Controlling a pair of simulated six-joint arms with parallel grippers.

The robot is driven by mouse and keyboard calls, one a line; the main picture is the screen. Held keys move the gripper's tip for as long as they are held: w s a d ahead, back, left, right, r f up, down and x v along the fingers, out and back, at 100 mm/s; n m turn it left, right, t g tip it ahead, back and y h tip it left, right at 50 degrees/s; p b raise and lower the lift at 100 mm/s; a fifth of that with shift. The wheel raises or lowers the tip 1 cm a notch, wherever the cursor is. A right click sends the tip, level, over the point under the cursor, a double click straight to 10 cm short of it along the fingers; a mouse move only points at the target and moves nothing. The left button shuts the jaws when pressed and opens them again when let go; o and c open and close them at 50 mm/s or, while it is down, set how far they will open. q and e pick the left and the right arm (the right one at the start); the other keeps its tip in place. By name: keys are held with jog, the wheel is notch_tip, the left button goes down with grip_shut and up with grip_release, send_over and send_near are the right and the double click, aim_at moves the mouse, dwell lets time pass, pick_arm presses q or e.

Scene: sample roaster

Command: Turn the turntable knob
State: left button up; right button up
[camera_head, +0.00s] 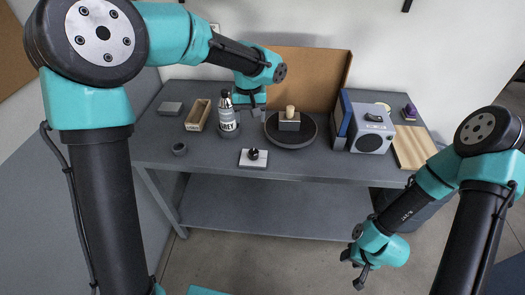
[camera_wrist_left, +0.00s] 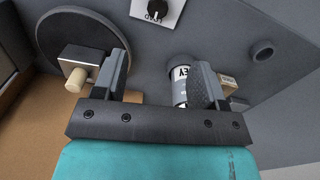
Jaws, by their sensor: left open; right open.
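A black knob (camera_head: 254,153) sits on a small white plate (camera_head: 245,162) at the front middle of the grey table. In the left wrist view the knob (camera_wrist_left: 157,9) is at the top edge. The dark round turntable (camera_head: 294,142) is behind and right of the plate and bears a grey block (camera_head: 289,125) with a wooden peg (camera_head: 290,111). My left gripper (camera_head: 249,112) is open and empty, behind the knob, between the turntable and a labelled bottle (camera_head: 227,119). Its fingers (camera_wrist_left: 160,75) show wide apart. My right gripper (camera_head: 357,272) is open and empty, low in front of the table.
The bottle (camera_wrist_left: 179,86) is close to one left finger in the wrist view. A small dark cup (camera_head: 180,149), a wooden tray (camera_head: 198,115) and a grey block (camera_head: 171,108) are at left. A speaker box (camera_head: 371,137) and wooden board (camera_head: 413,148) are at right.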

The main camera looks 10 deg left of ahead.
aim_at(253, 152)
pick_arm(q)
jog(key=shift+w+d+r, duration=0.15)
jog(key=shift+d+r, duration=0.1)
jog(key=shift+r, duration=0.4)
notch_tip(253, 152, down, 18)
jog(key=shift+r, duration=0.25)
jog(key=shift+c, duration=0.5)
jog(key=c, duration=0.8)
jog(key=shift+c, duration=0.2)
